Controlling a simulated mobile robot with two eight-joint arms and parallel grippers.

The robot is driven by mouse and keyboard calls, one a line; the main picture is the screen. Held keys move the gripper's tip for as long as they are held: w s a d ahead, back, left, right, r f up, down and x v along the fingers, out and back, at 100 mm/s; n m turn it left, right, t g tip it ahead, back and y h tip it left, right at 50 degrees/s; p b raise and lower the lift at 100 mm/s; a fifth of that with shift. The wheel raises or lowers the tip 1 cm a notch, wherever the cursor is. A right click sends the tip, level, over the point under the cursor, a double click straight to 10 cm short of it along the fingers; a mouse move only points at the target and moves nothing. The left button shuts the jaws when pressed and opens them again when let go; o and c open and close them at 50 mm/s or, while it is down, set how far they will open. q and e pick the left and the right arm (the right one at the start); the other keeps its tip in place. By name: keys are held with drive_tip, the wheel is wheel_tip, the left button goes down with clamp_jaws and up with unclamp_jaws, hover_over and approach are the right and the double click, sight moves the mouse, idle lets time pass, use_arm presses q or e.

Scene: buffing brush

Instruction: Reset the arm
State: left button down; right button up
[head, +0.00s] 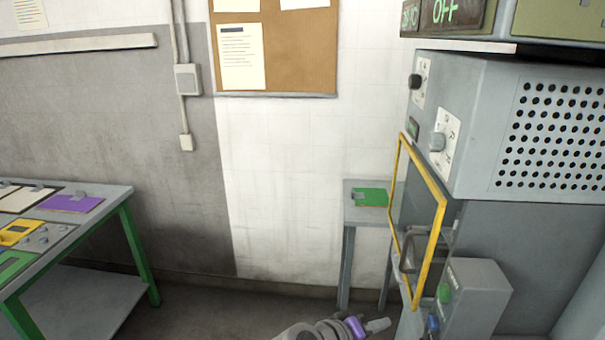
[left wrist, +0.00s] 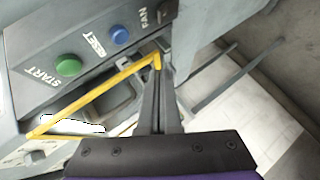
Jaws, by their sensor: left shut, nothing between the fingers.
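My left gripper (head: 378,325) shows at the bottom edge of the head view, with a purple band behind its fingers. In the left wrist view its fingers (left wrist: 158,75) are together with nothing between them. They overlap the yellow door frame (left wrist: 95,98) in that picture; I cannot tell whether they touch it. The grey machine (head: 475,125) stands at the right, and its yellow-framed door (head: 437,245) is swung open. A control box (head: 482,295) with a green and a blue button sits below the door. My right gripper is not in view.
A small grey table (head: 358,215) with a green board (head: 371,197) stands against the wall beside the machine. A green-legged workbench (head: 128,192) with several coloured plates is at the left. The floor (head: 215,310) between bench and machine is clear.

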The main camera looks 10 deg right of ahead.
use_arm(q)
drive_tip(key=s+a+f+y+p, duration=0.1)
drive_tip(key=s+a+f+y, duration=0.2)
drive_tip(key=a, duration=0.9)
drive_tip(key=s+a+f+m+y+p, duration=0.1)
drive_tip(key=s+a+f+y, duration=0.2)
drive_tip(key=a, duration=1)
drive_tip(key=s+a+f+y+p, duration=0.1)
drive_tip(key=s+a+f+y, duration=0.3)
drive_tip(key=s+a, duration=0.4)
drive_tip(key=a+y, duration=0.1)
drive_tip(key=a, duration=0.4)
drive_tip(key=shift+s+a, duration=0.25)
drive_tip(key=shift+s, duration=0.1)
